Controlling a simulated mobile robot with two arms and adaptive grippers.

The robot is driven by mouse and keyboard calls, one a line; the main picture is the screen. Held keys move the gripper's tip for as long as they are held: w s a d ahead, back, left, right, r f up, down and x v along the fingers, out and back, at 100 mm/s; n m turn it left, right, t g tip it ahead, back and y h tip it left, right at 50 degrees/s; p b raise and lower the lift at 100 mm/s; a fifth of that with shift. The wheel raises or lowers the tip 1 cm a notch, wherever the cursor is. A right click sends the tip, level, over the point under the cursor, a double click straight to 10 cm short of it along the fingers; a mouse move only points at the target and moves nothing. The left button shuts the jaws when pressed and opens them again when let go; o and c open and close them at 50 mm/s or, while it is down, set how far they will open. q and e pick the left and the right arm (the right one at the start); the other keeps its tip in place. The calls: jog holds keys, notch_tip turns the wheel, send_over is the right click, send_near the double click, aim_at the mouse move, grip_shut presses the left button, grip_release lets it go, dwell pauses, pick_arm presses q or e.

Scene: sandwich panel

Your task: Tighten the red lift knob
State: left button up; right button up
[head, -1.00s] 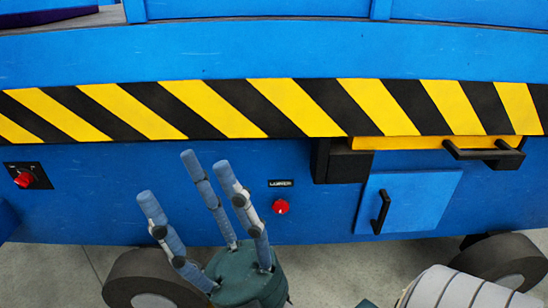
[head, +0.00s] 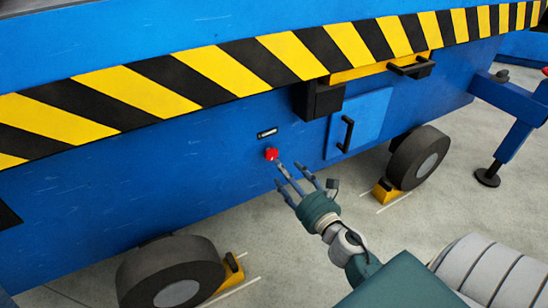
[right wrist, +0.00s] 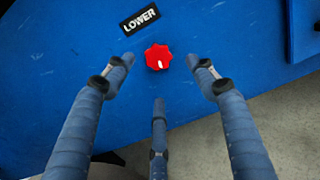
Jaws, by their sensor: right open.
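The red lift knob (head: 271,154) is on the blue side panel, below a small black label (head: 267,133). In the right wrist view the red knob (right wrist: 158,57) is scalloped, with a white mark on its lower part, and the label (right wrist: 139,19) reads LOWER. My right gripper (head: 287,173) is open in front of the knob, a little below and right of it in the head view. In the right wrist view its three fingers (right wrist: 159,76) spread around the knob's left, right and lower sides, apart from it and empty. My left gripper is not in view.
A small blue door (head: 360,122) with a black handle (head: 346,134) is right of the knob. A black box (head: 318,99) juts out above it. Wheels (head: 172,278) with yellow chocks (head: 231,271) stand below the panel. An outrigger leg (head: 510,142) stands at the far right.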

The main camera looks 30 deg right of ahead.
aim_at(273, 156)
jog(key=w, duration=0.7)
jog(key=shift+w+d, duration=0.3)
jog(key=c, duration=1.2)
